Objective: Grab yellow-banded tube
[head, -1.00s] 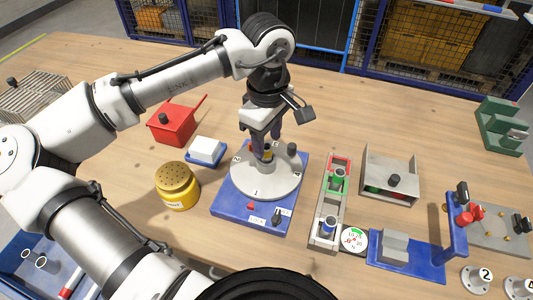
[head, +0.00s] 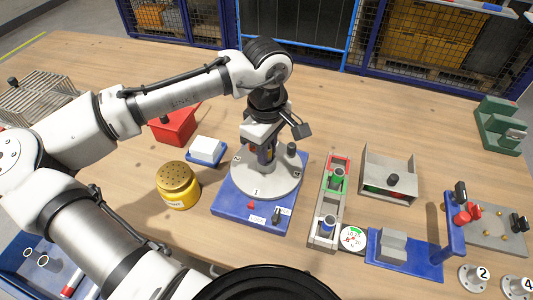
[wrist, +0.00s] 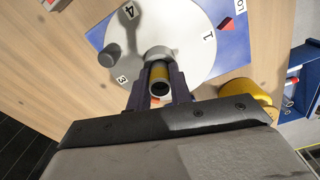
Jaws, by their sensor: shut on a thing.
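The yellow-banded tube (wrist: 160,76) shows in the wrist view as a grey tube with a yellow band and a dark open end. It stands between the fingers of my gripper (wrist: 161,93), which is shut on it. Just beyond it is a light grey hub on the round numbered turntable (wrist: 205,45). Whether the tube's lower end is still in the hub I cannot tell. In the head view my gripper (head: 264,158) points down over the turntable (head: 262,190) on its blue base (head: 232,206), and the fingers mostly hide the tube.
A knob (head: 291,149) stands on the turntable's edge. A yellow perforated pot (head: 178,185), white block (head: 207,150) and red box (head: 176,124) are to the left. A grey rack with tubes (head: 322,231), dial (head: 353,239) and open-sided metal box (head: 388,176) are to the right.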

